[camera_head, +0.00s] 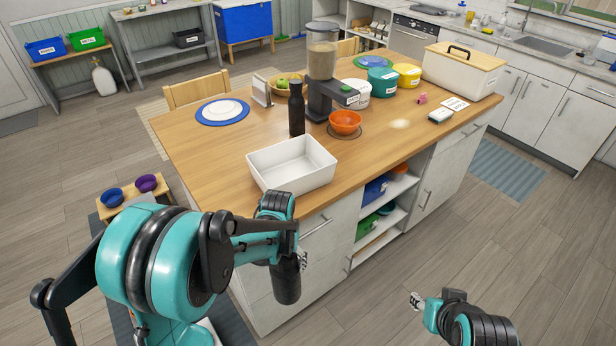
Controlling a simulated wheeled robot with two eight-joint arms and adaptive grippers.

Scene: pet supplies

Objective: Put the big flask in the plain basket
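A tall dark flask (296,108) stands upright on the wooden island top, just behind the plain white basket (292,178). The basket is open and looks empty, near the front edge. My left gripper (303,260) is low in front of the island, below the basket and apart from it. A dark rounded cylinder (287,282) hangs beside it; I cannot tell whether it is held or part of my arm. My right gripper (415,300) is over the floor at lower right, far from the flask. Its finger opening is too small to judge.
Right of the flask stand a food dispenser (322,60) and an orange bowl (345,122). A blue plate (222,112) lies at left. Canisters and a wooden-lidded bin (462,75) fill the back right. Bare tabletop lies left of the basket.

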